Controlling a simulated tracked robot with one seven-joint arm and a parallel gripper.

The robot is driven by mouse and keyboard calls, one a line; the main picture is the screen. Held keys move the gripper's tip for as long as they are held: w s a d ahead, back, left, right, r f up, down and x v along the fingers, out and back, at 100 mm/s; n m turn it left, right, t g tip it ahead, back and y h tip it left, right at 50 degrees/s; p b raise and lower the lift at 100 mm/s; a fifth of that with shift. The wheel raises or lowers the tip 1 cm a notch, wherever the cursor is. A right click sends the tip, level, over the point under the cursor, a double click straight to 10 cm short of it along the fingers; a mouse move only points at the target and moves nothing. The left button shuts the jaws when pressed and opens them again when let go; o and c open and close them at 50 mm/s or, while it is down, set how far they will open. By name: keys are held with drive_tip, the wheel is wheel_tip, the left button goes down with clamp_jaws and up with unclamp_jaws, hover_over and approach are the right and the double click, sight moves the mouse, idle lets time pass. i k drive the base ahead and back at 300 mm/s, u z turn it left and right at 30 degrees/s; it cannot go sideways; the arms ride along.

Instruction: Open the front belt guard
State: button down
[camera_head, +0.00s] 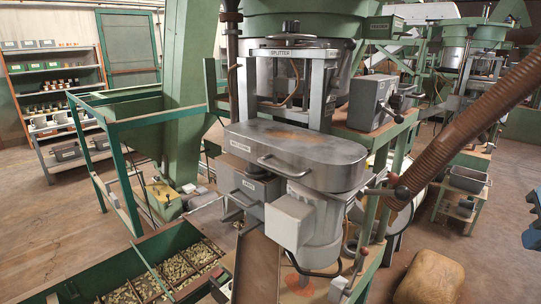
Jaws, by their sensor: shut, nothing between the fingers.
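The front belt guard (325,153) is a long grey metal cover with rounded ends and rusty patches on top. It lies flat across the front of the splitter machine (290,80), and it looks closed. My gripper is not in view. The belt under the guard is hidden.
A ribbed brown hose (470,110) slants down close to the guard's right end. A lever with a dark knob (401,192) is there too. A green bin of nuts (170,275) stands front left, and a brown sack (430,278) front right. Floor at far left is clear.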

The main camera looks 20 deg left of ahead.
sight(314, 160)
drive_tip(key=u, duration=1.6)
drive_tip(key=k, duration=0.9)
drive_tip(key=i, duration=0.9)
drive_tip(key=z, duration=0.1)
